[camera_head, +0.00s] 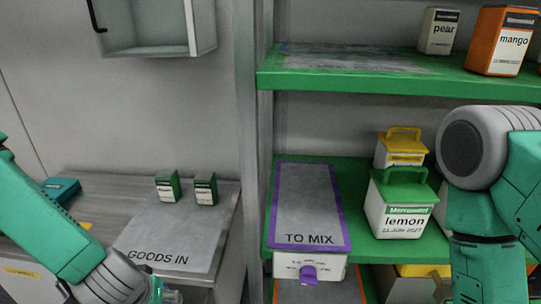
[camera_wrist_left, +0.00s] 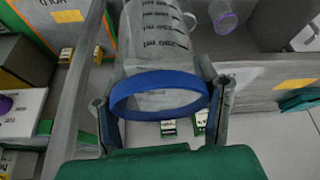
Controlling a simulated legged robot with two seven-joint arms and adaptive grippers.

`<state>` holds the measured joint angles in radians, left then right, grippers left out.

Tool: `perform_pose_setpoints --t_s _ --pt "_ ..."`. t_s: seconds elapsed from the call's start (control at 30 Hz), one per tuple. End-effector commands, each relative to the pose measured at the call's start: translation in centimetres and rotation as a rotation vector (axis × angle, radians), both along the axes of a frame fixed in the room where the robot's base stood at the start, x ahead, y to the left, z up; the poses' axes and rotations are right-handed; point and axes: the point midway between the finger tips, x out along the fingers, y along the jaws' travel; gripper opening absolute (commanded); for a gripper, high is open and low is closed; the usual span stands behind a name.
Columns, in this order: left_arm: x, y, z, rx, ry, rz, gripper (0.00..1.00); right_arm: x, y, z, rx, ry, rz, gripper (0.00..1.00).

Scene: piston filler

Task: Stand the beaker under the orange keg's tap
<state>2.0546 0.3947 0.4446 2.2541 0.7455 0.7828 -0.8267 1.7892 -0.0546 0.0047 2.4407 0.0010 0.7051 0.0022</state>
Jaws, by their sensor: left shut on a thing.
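In the left wrist view my left gripper (camera_wrist_left: 160,105) is shut on a clear beaker (camera_wrist_left: 155,50) with dark graduation marks and a blue band (camera_wrist_left: 160,95); the fingers are on both sides of it. In the head view only the left arm's end shows at the bottom edge, and the beaker is mostly out of frame. I cannot pick out the orange keg or its tap in either view. A white box with a purple knob (camera_head: 308,274) sits at the shelf front, below the TO MIX mat (camera_head: 308,207). My right arm is at the right; its gripper is out of view.
A GOODS IN mat (camera_head: 165,235) holds two small green-and-white cartons (camera_head: 186,189). Green shelves (camera_head: 375,75) hold a lemon canister (camera_head: 400,202), a yellow-lidded canister (camera_head: 401,148), a pear carton (camera_head: 438,31) and an orange mango carton (camera_head: 499,41). The TO MIX mat is bare.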

Motion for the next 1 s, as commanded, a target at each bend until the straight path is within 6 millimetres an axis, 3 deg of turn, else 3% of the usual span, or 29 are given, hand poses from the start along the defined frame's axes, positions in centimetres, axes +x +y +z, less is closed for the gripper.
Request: perform_pose_setpoints --t_s 0.1,0.37,0.87,1.0 --pt "-1.3 -0.6 1.5 0.007 -0.005 -0.061 0.27 0.0 0.0 -1.9 0.000 0.000 0.000 0.40" --pt "-3.4 -0.8 3.5 0.022 -0.002 -0.126 0.27 0.0 0.0 -3.1 0.000 0.000 0.000 0.40" --pt "-3.5 -0.8 3.6 0.023 0.001 -0.126 0.27 0.0 0.0 -3.0 0.000 0.000 0.000 0.40" --pt "-2.5 -0.4 3.3 0.019 0.002 -0.123 0.27 0.0 0.0 -3.1 0.000 0.000 0.000 0.40"
